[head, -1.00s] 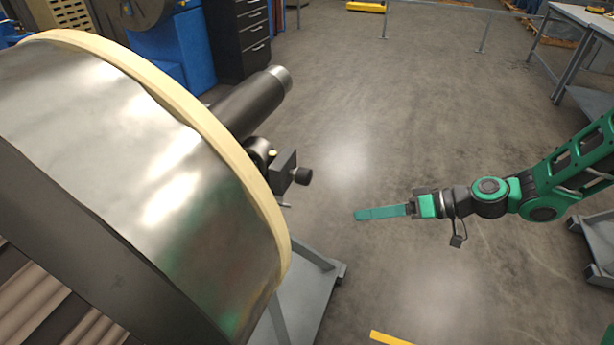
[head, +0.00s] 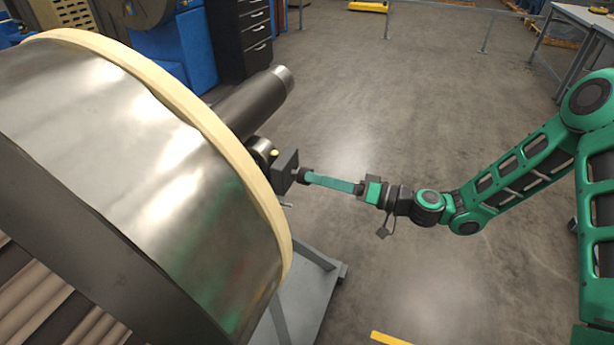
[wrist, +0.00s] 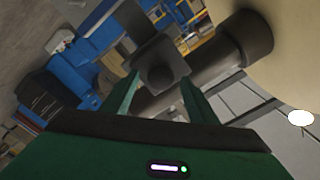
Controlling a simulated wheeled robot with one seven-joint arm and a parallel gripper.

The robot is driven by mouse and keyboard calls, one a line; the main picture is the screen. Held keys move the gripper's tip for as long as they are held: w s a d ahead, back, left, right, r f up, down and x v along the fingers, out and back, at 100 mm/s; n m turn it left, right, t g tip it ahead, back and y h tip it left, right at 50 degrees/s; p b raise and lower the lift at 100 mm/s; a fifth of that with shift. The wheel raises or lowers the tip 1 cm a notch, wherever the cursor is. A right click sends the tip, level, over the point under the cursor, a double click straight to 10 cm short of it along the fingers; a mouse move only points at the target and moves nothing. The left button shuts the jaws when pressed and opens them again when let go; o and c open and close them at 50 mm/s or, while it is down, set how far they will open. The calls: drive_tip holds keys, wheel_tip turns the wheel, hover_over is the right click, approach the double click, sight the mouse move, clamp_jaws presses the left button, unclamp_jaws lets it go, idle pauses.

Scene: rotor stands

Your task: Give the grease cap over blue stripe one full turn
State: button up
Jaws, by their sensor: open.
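The grease cap (head: 303,175) is a small dark round knob on the outer face of a dark block (head: 284,170) beside the big metal rotor. My gripper (head: 312,178) has come to the cap from the right, with its long green fingers pointing left at it. In the wrist view the cap (wrist: 161,77) is centred between the two fingertips, which stand apart on either side of it. I cannot tell whether either finger touches it. No blue stripe shows clearly in either view.
The large rotor drum (head: 130,150) with a cream rim fills the left. A dark shaft (head: 255,103) sticks out behind the block. A grey stand base (head: 300,290) lies below. The floor (head: 400,100) beyond the arm is open.

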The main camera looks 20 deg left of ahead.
sight(302, 175)
drive_tip(key=shift+w+a, duration=0.15)
drive_tip(key=shift+a, duration=1.95)
drive_tip(key=c, duration=1)
